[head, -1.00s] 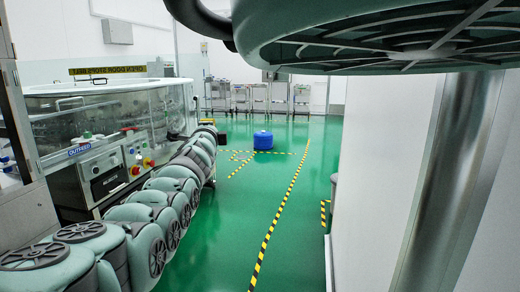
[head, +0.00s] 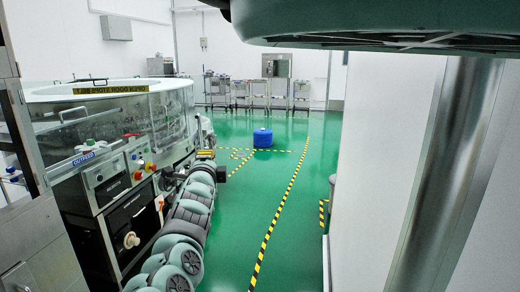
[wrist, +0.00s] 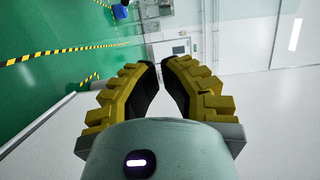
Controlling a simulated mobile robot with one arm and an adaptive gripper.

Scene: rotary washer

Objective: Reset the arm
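My gripper (wrist: 158,66) shows in the wrist view. Its two yellow, ridged fingers with black inner pads curve toward each other. Their tips nearly meet, with a thin gap and nothing held between them. The gripper's fingers are not clear there.
A blue container (head: 263,138) sits on open green floor. Carts (head: 258,92) line the back. A white wall (head: 380,150) is close at right.

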